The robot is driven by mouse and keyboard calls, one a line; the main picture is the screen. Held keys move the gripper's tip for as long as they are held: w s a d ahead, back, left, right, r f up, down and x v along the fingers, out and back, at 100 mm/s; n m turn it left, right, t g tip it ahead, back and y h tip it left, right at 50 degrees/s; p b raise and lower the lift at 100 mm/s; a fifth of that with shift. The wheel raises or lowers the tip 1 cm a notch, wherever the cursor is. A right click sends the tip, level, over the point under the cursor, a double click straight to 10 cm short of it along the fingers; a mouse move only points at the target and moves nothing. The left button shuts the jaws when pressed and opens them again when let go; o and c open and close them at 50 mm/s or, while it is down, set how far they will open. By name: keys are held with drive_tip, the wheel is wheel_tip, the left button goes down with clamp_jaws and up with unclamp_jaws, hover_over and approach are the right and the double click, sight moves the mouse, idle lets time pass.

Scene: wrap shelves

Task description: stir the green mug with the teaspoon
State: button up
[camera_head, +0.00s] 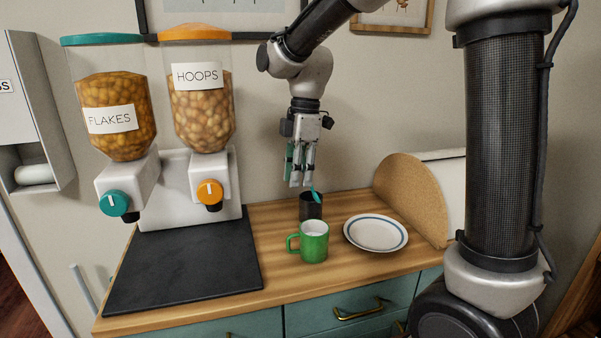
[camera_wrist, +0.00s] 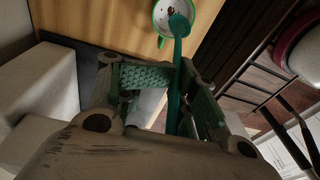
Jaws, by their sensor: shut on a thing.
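The green mug (camera_head: 314,246) stands upright on the wooden counter with its handle to the left. In the wrist view its green rim and pale inside (camera_wrist: 162,16) show at the top, with dark specks in it. My gripper (camera_head: 301,182) points down above and behind the mug. It is shut on the teal teaspoon (camera_head: 316,195), whose handle runs between the fingers (camera_wrist: 172,88) in the wrist view. The spoon's bowl (camera_wrist: 179,25) overlaps the mug's opening there, but in the head view it appears above the mug, before the dark cup.
A dark cup (camera_head: 310,210) stands right behind the mug. Cereal dispensers (camera_head: 200,105) and a black mat (camera_head: 185,265) are at left.

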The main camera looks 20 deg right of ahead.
wheel_tip(320, 180, down, 12)
drive_tip(key=shift+s+a, duration=0.2)
drive_tip(key=shift+a, duration=0.2)
drive_tip(key=shift+o, duration=0.6)
drive_tip(key=shift+s+d+f, duration=0.15)
drive_tip(key=shift+f, duration=0.2)
drive_tip(key=shift+s+d+f, duration=0.1)
drive_tip(key=shift+f, duration=0.25)
drive_tip(key=shift+w+d+f, duration=0.15)
drive_tip(key=shift+f, duration=0.1)
drive_tip(key=shift+d, duration=0.15)
